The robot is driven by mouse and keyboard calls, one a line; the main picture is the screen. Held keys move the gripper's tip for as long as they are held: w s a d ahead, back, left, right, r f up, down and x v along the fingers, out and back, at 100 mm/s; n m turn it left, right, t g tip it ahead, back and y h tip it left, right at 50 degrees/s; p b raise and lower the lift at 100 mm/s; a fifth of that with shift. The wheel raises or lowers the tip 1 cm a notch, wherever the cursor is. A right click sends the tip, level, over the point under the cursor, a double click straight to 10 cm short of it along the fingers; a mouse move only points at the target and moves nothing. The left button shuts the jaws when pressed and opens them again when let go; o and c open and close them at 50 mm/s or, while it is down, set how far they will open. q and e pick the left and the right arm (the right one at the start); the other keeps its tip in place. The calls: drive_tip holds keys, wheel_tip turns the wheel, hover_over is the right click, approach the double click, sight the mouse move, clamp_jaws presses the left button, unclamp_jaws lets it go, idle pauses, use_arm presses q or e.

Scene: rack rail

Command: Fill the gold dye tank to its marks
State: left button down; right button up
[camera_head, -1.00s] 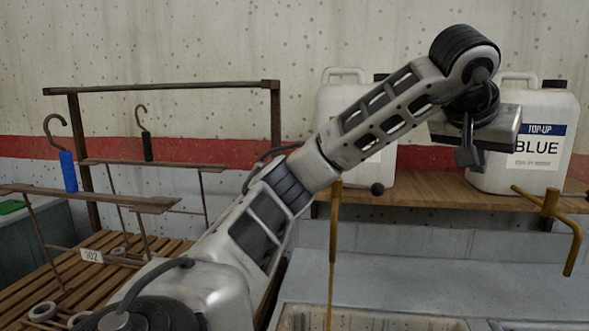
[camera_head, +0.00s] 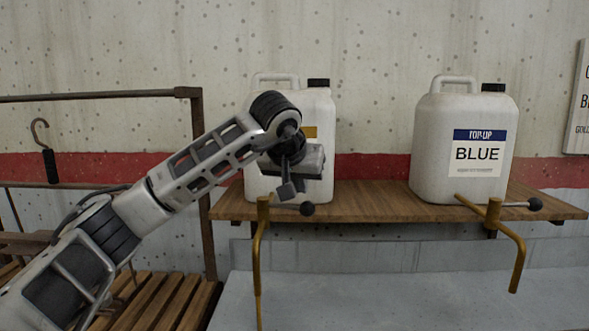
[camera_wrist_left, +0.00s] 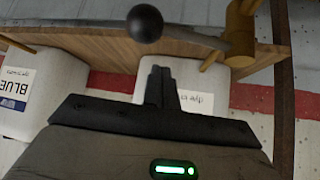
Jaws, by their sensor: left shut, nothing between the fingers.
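My left gripper (camera_head: 287,190) is shut and empty, in front of the left white jug (camera_head: 318,175). It appears just above the left brass tap (camera_head: 260,240) and its lever with a black ball knob (camera_head: 307,209). In the left wrist view the shut fingers (camera_wrist_left: 160,80) point toward that knob (camera_wrist_left: 145,24), with a visible gap, and the brass tap body (camera_wrist_left: 240,30) is to the right. My right gripper is not in view.
A jug labelled TOP-UP BLUE (camera_head: 430,150) stands on the wooden shelf (camera_head: 375,200) above a second brass tap (camera_head: 517,265) with a black knob. A partly cut-off sign (camera_head: 578,100) hangs at right.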

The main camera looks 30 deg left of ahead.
sight(292, 208)
use_arm(q)
drive_tip(key=shift+s+d+f, duration=0.25)
drive_tip(key=shift+s+f, duration=0.15)
drive_tip(key=shift+s, duration=0.4)
drive_tip(key=shift+s+d+f, duration=0.2)
drive_tip(key=shift+s+f, duration=0.15)
drive_tip(key=shift+s, duration=0.4)
drive_tip(key=shift+s+m+h, duration=0.2)
drive_tip(key=shift+m+h, duration=0.1)
drive_tip(key=shift+m, duration=0.2)
